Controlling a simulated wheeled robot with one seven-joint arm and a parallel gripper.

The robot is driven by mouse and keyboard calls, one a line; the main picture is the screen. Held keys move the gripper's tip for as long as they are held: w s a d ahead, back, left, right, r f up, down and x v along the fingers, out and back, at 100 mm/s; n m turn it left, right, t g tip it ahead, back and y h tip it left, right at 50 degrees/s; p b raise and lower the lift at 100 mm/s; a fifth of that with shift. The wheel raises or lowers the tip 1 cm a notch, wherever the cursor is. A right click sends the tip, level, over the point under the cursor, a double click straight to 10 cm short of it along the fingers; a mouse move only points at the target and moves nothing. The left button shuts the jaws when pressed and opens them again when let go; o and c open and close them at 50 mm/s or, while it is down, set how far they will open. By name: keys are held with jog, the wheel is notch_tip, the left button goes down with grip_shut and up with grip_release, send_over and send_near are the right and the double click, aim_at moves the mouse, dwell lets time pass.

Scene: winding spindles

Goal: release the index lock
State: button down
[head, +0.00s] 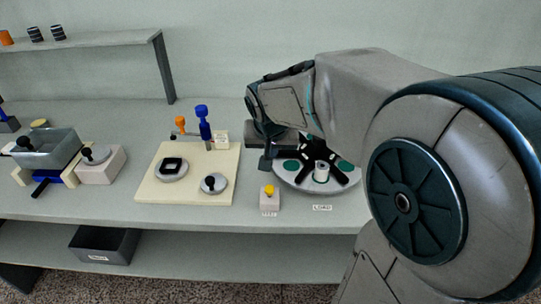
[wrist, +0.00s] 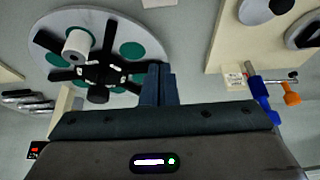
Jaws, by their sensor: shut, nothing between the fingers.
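The round grey index plate (head: 284,178) carries green pads and a black several-armed star; a white spool (head: 321,172) stands on it. In the wrist view the plate (wrist: 45,22) is at upper left, with a spool (wrist: 77,43) and a black knob (wrist: 98,95) by the star. A small pale block with a yellow knob (head: 269,190) stands in front of the plate; its label is too small to read. I cannot tell which part is the index lock. My gripper (head: 265,163) is shut and empty beside the plate's left edge; its fingers (wrist: 160,82) touch nothing visible.
A cream board (head: 150,188) left of my gripper holds round grey parts, an upright blue-handled tool (head: 203,122) and an orange-handled one (head: 181,125). My arm covers the right side. Bench shows between board and yellow-knobbed block.

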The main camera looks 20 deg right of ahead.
jog(key=s+a+r, duration=0.2)
jog(key=s+r, duration=0.2)
jog(key=r, duration=0.1)
jog(key=shift+s, duration=0.15)
